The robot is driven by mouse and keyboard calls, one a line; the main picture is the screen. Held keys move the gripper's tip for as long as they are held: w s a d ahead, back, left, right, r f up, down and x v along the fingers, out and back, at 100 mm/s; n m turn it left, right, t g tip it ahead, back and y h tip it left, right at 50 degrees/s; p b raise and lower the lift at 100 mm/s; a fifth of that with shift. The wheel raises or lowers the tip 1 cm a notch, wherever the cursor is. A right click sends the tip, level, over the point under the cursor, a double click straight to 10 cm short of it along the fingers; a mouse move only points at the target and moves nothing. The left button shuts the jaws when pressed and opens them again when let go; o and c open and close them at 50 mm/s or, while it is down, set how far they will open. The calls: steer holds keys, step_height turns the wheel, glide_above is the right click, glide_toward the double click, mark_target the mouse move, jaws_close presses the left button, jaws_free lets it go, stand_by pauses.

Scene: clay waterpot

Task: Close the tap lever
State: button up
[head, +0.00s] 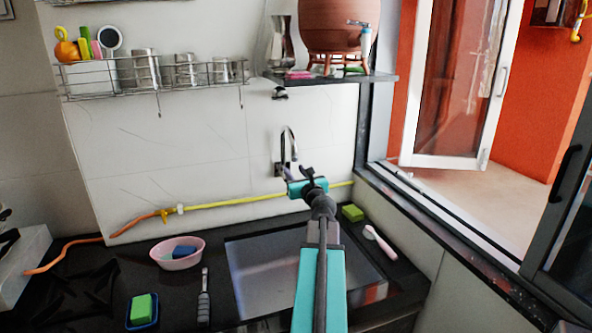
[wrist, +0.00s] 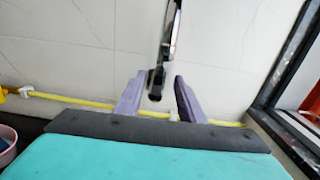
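A curved metal wall tap (head: 288,135) rises from a plate on the back wall. A brown clay waterpot (head: 335,22) on the high shelf has a pale tap (head: 366,42) with a small lever (head: 358,23) on its right front. My gripper (head: 308,173) is in front of the wall tap's base, well below the pot. The pot's tap is outside the wrist view.
A dark shelf (head: 330,77) juts out above. A yellow pipe (head: 240,200) runs along the wall. The steel sink (head: 265,275) lies below my arm. A pink bowl (head: 178,253) and green sponge (head: 352,212) sit on the counter. An open window (head: 455,80) is at right.

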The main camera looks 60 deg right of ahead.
steer(key=shift+b+v, duration=0.3)
steer(key=shift+v, duration=2.05)
